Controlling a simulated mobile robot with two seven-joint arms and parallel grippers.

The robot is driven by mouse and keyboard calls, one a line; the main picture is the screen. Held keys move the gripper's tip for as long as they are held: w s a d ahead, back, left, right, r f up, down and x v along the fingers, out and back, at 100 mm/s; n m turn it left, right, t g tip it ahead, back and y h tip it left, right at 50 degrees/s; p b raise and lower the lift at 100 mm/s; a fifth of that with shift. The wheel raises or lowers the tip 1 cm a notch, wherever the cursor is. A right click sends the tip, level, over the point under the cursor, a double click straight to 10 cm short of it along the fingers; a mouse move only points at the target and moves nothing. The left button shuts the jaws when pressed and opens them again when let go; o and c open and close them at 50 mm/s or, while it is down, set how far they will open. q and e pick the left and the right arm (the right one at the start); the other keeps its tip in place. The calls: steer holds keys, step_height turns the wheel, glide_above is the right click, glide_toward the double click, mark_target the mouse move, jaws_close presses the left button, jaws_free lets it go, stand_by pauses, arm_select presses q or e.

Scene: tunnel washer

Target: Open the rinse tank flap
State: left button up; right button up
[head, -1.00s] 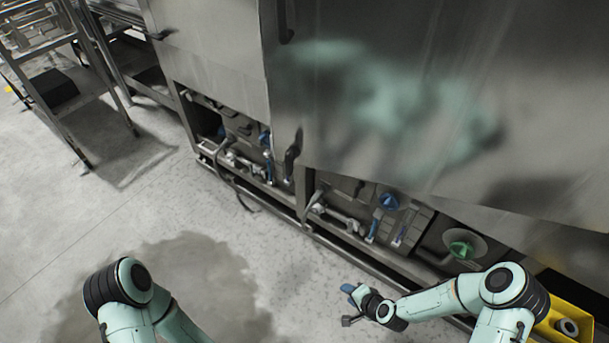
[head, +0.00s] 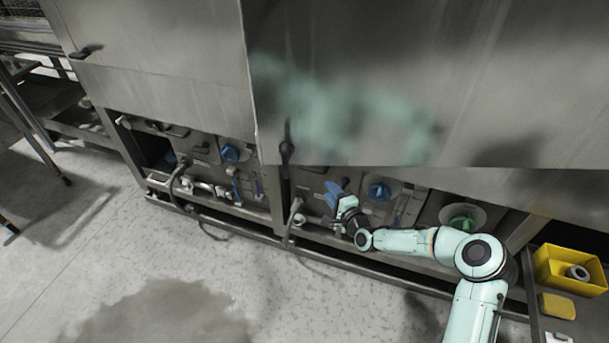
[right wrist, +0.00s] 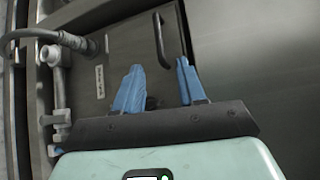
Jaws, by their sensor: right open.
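A grey flap-like panel (right wrist: 122,60) with a dark bar handle (right wrist: 161,40) and a small label, too small to read, fills the middle of the right wrist view. It looks closed. In the head view this panel (head: 308,184) sits low in the machine's front, partly hidden by my right gripper. My right gripper (head: 334,192) is open and empty, close in front of the panel. In the right wrist view its blue fingers (right wrist: 160,68) point at the panel, with the handle beyond the tips and between them. My left gripper is out of view.
A grey hose (right wrist: 50,38) and pipe run left of the panel. A blue knob (head: 380,190) and a green knob (head: 460,222) lie to the right. A large steel cover (head: 400,90) overhangs above. A yellow bin (head: 560,268) stands at far right. The floor (head: 100,260) is clear.

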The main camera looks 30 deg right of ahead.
steer(key=b, duration=0.2)
glide_toward(313, 171)
steer(key=w, duration=0.2)
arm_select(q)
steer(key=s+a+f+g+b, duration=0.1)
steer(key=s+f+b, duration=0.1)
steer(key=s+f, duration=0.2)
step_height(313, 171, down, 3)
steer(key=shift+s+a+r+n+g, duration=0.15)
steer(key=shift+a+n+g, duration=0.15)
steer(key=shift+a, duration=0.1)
arm_select(e)
steer(key=w, duration=0.2)
steer(key=w+f, duration=0.1)
steer(key=w, duration=0.4)
steer(key=shift+w+d+f, duration=0.1)
steer(key=shift+d+f, duration=0.15)
steer(key=shift+d, duration=0.05)
steer(key=shift+c, duration=0.3)
jaws_close()
